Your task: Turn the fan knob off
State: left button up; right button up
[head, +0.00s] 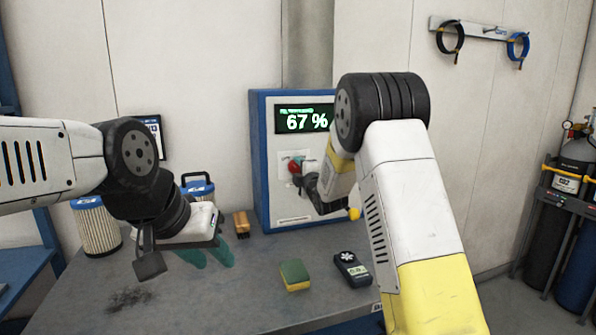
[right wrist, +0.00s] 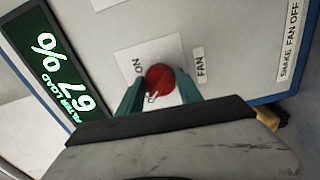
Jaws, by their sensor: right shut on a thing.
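The red fan knob (right wrist: 160,78) sits on a white plate on the cabinet face, between the labels ON and FAN in the right wrist view. In the head view the knob (head: 294,167) shows small on the front of the blue and white cabinet (head: 262,150). My right gripper (right wrist: 159,90) is shut on the knob, with one teal finger on each side of it. In the head view my right wrist partly covers the plate. My left gripper (head: 208,254) hangs over the table at the left, empty, its teal fingers apart.
The cabinet display (head: 305,119) reads 67 %. On the grey table (head: 235,300) are a sponge (head: 294,275), a dark handheld meter (head: 351,268), a brush (head: 241,223) and filter cartridges (head: 96,228). Gas cylinders (head: 570,190) stand at the far right.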

jog(key=shift+f+n, duration=0.1)
jog(key=shift+n, duration=0.3)
jog(key=o, duration=1.4)
jog(key=shift+c, duration=0.2)
jog(key=shift+s, duration=0.1)
jog(key=v, duration=0.7)
jog(key=shift+s, duration=0.3)
jog(key=shift+d, duration=0.15)
